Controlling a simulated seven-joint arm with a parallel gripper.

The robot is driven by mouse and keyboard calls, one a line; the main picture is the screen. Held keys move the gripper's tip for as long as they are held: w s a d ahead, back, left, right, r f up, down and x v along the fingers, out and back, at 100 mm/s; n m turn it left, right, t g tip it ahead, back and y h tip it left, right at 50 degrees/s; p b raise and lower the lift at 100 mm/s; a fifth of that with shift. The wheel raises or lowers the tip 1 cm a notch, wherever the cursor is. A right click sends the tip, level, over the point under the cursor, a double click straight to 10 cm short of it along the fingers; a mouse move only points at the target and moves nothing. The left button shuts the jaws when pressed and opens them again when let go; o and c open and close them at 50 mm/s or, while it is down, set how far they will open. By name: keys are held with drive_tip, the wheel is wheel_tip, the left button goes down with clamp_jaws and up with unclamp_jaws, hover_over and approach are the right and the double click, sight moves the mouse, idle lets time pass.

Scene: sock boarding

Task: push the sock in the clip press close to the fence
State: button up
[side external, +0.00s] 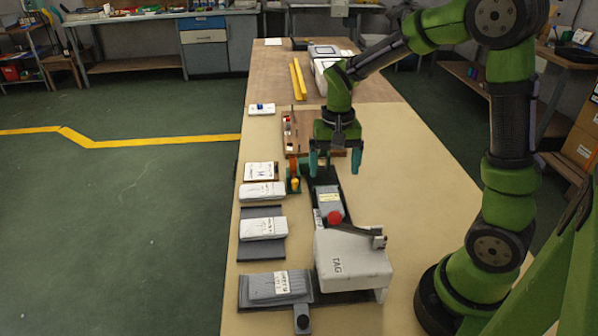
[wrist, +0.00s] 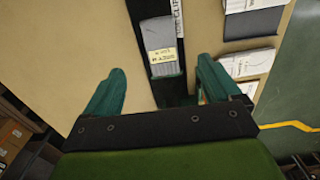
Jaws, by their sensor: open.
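A grey sock (side external: 328,200) with a pale yellow label lies on a dark narrow bed (side external: 320,173), just behind the white TAG machine. In the wrist view the sock (wrist: 160,45) lies lengthwise on the bed, beside a white lettered strip (wrist: 178,18). I cannot tell for sure which part is the clip press or its fence. My gripper (side external: 336,168) is open and empty above the bed, behind the sock. Its teal fingertips (wrist: 160,80) are spread to either side of the bed in the wrist view, apart from the sock.
The white TAG machine (side external: 350,260) has a lever with a red knob (side external: 334,217) near the sock. A small orange and green device (side external: 294,176) stands left of the bed. Several packed socks (side external: 263,229) line the left table edge. Yellow rails (side external: 298,78) lie farther back. The table's right side is clear.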

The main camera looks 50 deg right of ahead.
wheel_tip(320, 180, up, 6)
drive_tip(key=shift+f, duration=0.1)
idle(0.4)
